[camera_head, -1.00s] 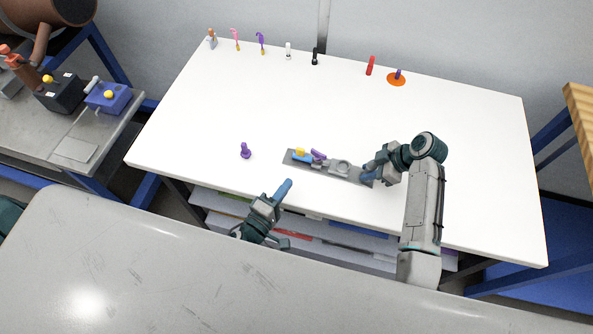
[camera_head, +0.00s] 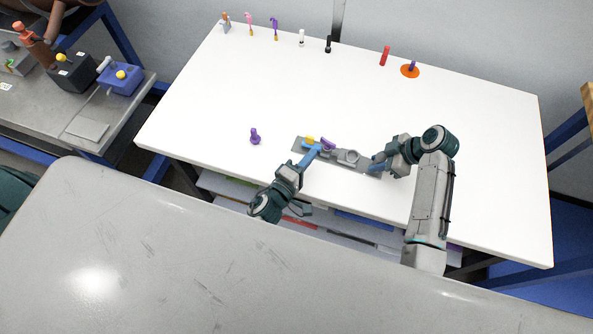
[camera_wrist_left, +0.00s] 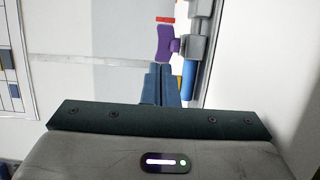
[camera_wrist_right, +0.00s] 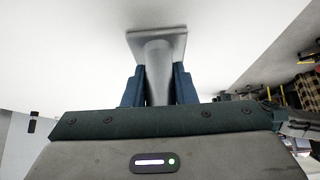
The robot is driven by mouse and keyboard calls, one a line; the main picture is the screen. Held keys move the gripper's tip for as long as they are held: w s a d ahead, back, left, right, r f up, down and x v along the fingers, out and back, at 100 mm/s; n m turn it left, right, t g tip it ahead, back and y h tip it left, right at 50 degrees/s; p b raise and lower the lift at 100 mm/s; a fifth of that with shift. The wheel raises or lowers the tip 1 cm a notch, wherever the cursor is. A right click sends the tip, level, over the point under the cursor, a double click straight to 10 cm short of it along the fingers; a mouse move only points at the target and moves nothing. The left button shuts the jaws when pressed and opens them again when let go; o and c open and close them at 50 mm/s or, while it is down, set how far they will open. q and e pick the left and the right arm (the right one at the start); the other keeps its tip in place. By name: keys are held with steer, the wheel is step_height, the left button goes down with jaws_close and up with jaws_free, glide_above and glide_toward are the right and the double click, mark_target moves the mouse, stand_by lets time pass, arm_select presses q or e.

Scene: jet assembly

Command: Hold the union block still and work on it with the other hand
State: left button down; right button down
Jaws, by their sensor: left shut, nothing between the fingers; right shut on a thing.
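The union block (camera_head: 350,158) is a grey bar with grey fittings lying on the white table. Near its left end are a yellow part (camera_head: 309,140), a blue part and a purple part (camera_head: 328,143). My left gripper (camera_head: 310,155) is shut and empty, its tips at the block's left end. In the left wrist view, the purple part (camera_wrist_left: 166,44) and blue cylinder (camera_wrist_left: 189,80) lie just beyond the shut fingers; contact is unclear. My right gripper (camera_head: 376,164) is at the block's right end, shut on a grey post (camera_wrist_right: 158,70) with a square plate.
A purple piece (camera_head: 255,137) stands alone on the table left of the block. Several small tools line the back edge, with a red cylinder (camera_head: 385,55) and an orange disc (camera_head: 404,72). The middle of the table is clear.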

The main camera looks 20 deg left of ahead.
mark_target(322, 140)
arm_select(q)
steer(key=shift+x, duration=1.9)
steer(key=shift+w+a+m+h, duration=0.3)
steer(key=shift+w+a+h, duration=0.1)
steer(key=shift+w+h, duration=0.1)
steer(key=shift+w+a+r+m+g+h, duration=0.1)
steer(key=shift+w+m+g+h, duration=0.1)
steer(key=shift+m+g+h, duration=0.9)
steer(key=shift+m+h, duration=0.2)
steer(key=shift+h, duration=0.4)
steer(key=shift+s, duration=0.15)
